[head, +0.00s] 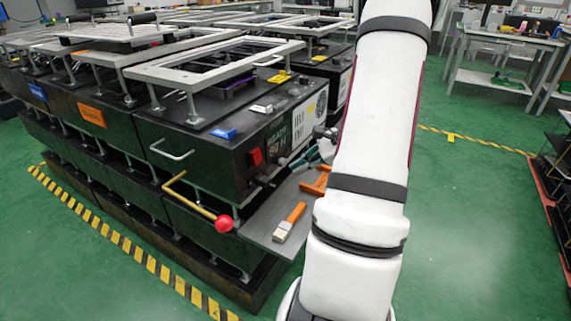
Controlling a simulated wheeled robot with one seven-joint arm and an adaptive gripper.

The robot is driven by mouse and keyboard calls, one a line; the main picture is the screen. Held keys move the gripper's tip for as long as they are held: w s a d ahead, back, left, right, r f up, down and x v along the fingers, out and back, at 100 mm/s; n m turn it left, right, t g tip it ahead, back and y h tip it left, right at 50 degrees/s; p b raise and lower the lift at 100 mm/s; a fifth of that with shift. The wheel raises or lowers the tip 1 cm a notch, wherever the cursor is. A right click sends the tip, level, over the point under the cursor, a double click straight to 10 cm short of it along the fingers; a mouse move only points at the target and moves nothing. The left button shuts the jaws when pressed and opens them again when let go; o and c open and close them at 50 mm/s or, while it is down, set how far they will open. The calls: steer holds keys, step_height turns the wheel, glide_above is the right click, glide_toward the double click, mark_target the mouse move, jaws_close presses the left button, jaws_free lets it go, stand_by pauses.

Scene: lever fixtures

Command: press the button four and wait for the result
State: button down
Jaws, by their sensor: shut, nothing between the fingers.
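A black box-shaped fixture (195,150) stands left of my arm, with a metal frame on top. Its right-hand face carries a red switch (255,157), white printed labels (303,122) and a round fan grille (321,104). I cannot make out a button marked four; the lower part of that face is small and partly behind my gripper and arm. My gripper (303,162) is close to the lower part of this face, partly hidden by my white arm. It is shut and empty. I cannot tell whether it touches anything.
A yellow lever with a red knob (224,223) sticks out at the fixture's front corner. A grey shelf (262,227) below my gripper holds a brush (289,222) and orange tools (318,183). More fixtures stand behind. Green floor is free at right.

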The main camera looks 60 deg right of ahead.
steer(key=shift+w, duration=0.15)
steer(key=shift+w, duration=0.25)
steer(key=shift+w, duration=0.55)
stand_by(1.0)
steer(key=shift+s, duration=0.95)
steer(key=shift+s+d+p, duration=0.2)
steer(key=shift+s+p, duration=0.15)
steer(key=shift+s, duration=2.15)
